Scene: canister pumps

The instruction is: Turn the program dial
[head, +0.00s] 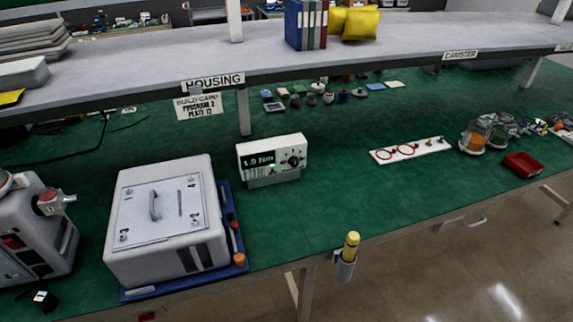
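A white controller box (272,153) stands upright on the green bench mat near the middle. Its dark display (259,160) appears to read 1.5 Nm, with a small green light below. A black round dial (293,160) sits on the right of its front face; its pointer setting is too small to read. A build card (199,106) hangs from the shelf edge and appears to read "PROGRAM 3 PLATE 12". Neither of my grippers is in view, and nothing touches the dial.
A large white housing fixture (165,220) stands left of the controller on a blue base (238,258). A grey machine (32,230) is at the far left. A shelf (290,62) runs above the bench. A yellow-topped tool (349,248) hangs at the front edge.

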